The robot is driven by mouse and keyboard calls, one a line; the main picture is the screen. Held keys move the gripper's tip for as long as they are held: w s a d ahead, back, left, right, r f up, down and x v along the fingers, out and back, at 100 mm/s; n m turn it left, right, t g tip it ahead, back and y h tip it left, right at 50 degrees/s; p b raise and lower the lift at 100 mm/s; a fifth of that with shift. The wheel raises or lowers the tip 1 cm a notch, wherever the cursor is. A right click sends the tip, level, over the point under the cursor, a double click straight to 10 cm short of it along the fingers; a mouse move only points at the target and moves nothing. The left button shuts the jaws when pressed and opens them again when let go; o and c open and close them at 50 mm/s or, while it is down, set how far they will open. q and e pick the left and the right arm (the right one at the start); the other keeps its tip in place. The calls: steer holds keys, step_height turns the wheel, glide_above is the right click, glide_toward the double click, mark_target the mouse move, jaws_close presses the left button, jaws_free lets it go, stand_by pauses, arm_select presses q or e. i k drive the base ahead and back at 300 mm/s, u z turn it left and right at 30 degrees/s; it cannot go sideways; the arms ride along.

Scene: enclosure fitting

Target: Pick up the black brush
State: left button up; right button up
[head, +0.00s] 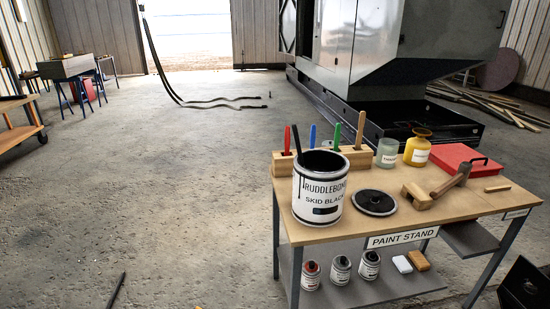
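The black brush (297,140) shows as a slim black handle, leaning slightly left and rising from the left side of the open paint can (318,192). Its lower end and bristles are hidden, seemingly inside the can. The can is white, labelled "Ruddlebond Skid Black", and stands at the left front of the paint stand (410,215). Neither of my grippers can be made out in the head view.
Behind the can, a wooden rack (356,156) holds red, blue, green and brown handles. A black lid (374,203), mallet (450,180), jars and red case (466,160) lie to the right. Smaller tins sit on the lower shelf. The floor left of the stand is mostly clear.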

mark_target(297, 139)
steer(key=u, duration=0.3)
steer(key=i, duration=0.85)
steer(key=u, duration=0.65)
